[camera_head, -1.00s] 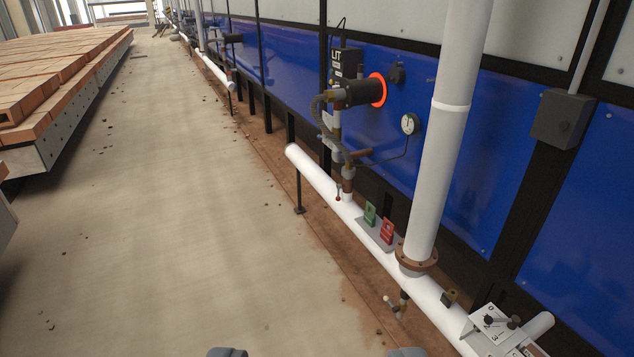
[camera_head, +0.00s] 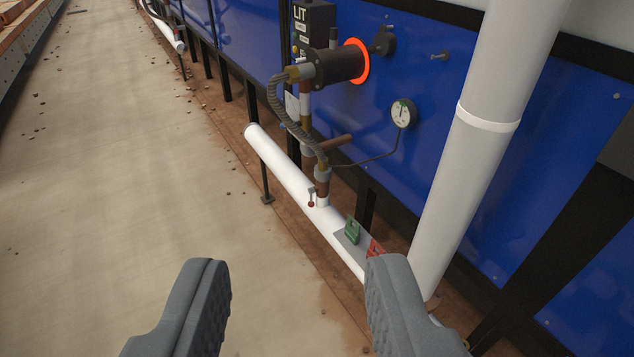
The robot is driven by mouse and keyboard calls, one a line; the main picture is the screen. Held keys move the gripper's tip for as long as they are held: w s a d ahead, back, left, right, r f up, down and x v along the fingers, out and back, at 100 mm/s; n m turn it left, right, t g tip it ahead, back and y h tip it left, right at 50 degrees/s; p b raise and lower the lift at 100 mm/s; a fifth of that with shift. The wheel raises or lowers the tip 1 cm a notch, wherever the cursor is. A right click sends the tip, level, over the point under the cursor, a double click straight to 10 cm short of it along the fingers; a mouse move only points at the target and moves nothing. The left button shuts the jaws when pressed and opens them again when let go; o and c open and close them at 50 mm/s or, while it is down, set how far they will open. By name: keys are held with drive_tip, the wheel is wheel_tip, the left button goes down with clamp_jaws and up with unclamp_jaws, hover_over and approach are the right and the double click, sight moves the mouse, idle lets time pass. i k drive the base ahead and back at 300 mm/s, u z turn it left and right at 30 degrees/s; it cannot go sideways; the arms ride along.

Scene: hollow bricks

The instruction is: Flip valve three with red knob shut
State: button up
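A small valve lever with a red knob (camera_head: 311,203) sits on the white horizontal pipe (camera_head: 287,180), below a brown vertical fitting (camera_head: 322,187). The knob hangs at the pipe's near side. No number shows on this valve. My gripper (camera_head: 298,275) is in the lower part of the view, with its two grey fingers wide apart and nothing between them. The fingers are nearer the camera than the valve and apart from it. The right finger hides part of the pipe and part of a red tag.
A green tag (camera_head: 352,231) and a red tag (camera_head: 375,249) stand on a grey plate on the pipe. A thick white vertical pipe (camera_head: 480,150) rises at right. A burner (camera_head: 335,66) with a hose and a gauge (camera_head: 403,113) are above. Bare floor (camera_head: 130,180) lies left.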

sight(311, 190)
drive_tip(key=u, duration=0.1)
drive_tip(key=i, duration=0.6)
drive_tip(key=u, duration=0.65)
drive_tip(key=i, duration=2.3)
drive_tip(key=z, duration=0.5)
